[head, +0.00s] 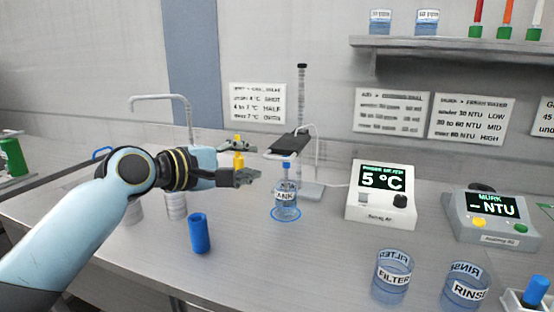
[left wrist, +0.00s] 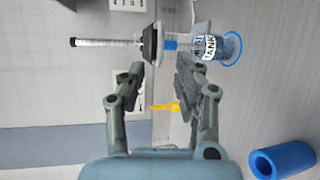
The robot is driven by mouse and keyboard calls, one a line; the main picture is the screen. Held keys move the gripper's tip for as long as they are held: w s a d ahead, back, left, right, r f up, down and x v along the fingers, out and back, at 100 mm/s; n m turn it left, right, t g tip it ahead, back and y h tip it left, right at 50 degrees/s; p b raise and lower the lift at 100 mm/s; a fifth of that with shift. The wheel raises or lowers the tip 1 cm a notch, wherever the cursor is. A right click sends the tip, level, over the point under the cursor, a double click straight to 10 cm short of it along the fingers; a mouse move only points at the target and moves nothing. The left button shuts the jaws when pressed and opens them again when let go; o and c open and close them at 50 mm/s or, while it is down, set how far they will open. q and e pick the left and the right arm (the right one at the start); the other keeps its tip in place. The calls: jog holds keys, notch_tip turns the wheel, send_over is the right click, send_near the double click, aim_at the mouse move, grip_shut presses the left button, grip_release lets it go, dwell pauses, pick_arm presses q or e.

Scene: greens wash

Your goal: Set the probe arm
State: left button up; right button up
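A blue probe part (head: 286,165) hangs below the arm, over the clear tank (head: 286,204). I cannot tell whether its tip is inside. The tank stands upright in a blue ring and shows in the left wrist view (left wrist: 215,46). My left gripper (head: 243,160) is open, left of the arm and apart from it. My right gripper is not in view.
A blue cylinder (head: 199,234) stands at the counter front. A small yellow piece (head: 238,160) shows between my left fingers, its distance unclear. A temperature display (head: 381,196) reads 5 °C. Right are the murk meter (head: 492,219), filter cup (head: 391,278) and rinse cup (head: 464,287).

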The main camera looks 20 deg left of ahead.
aim_at(275, 158)
pick_arm(q)
jog(key=x, duration=0.9)
jog(key=shift+d, duration=0.1)
grip_shut()
